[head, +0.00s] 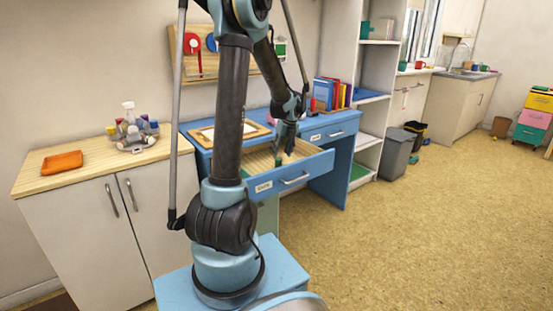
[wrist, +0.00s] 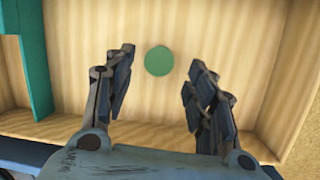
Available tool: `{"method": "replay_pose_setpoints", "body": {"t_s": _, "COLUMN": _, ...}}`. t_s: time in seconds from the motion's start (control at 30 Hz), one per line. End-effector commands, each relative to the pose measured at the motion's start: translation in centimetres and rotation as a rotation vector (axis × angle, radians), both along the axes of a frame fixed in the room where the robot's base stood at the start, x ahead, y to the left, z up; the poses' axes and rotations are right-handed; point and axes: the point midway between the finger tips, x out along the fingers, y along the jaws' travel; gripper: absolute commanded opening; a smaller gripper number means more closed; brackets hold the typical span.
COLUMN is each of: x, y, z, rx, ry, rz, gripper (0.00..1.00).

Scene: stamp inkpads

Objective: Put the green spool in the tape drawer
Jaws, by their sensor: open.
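The green spool (wrist: 159,61) shows in the wrist view as a round green disc, seen from above. It lies on the wooden floor of the open drawer (wrist: 220,35), in front of and between my fingertips, with no finger seen touching it. My gripper (wrist: 158,72) is open and empty. In the head view my gripper (head: 286,150) points down over the pulled-out blue drawer (head: 275,188) of the desk. A small green patch shows below it there; I cannot tell if it is the spool. The drawer's label is too small to read surely.
A teal strip (wrist: 33,60) stands along the drawer's left side in the wrist view. On the blue desk are a framed board (head: 205,133) and upright books (head: 330,95). A second desk drawer (head: 334,133) is shut. Open floor lies to the right.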

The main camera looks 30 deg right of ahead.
Motion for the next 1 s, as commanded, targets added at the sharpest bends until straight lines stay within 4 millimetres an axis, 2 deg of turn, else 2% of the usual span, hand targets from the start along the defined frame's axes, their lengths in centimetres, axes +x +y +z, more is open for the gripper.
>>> {"method": "replay_pose_setpoints", "body": {"t_s": 0.2, "x": -1.1, "y": -0.4, "z": 3.9, "rx": 0.000, "ry": 0.000, "rz": -0.002, "gripper": 0.51}}
{"method": "replay_pose_setpoints", "body": {"t_s": 0.4, "x": -1.7, "y": -0.6, "z": 6.6, "rx": 0.000, "ry": 0.000, "rz": -0.001, "gripper": 0.51}}
{"method": "replay_pose_setpoints", "body": {"t_s": 0.73, "x": -2.0, "y": -0.5, "z": 8.0, "rx": -0.002, "ry": -0.001, "rz": 0.008, "gripper": 0.51}}
{"method": "replay_pose_setpoints", "body": {"t_s": 0.87, "x": -1.8, "y": 1.7, "z": 8.6, "rx": -0.026, "ry": -0.001, "rz": 0.105, "gripper": 0.51}}
{"method": "replay_pose_setpoints", "body": {"t_s": 1.0, "x": -1.5, "y": 7.0, "z": 9.7, "rx": -0.086, "ry": -0.008, "rz": 0.347, "gripper": 0.51}}
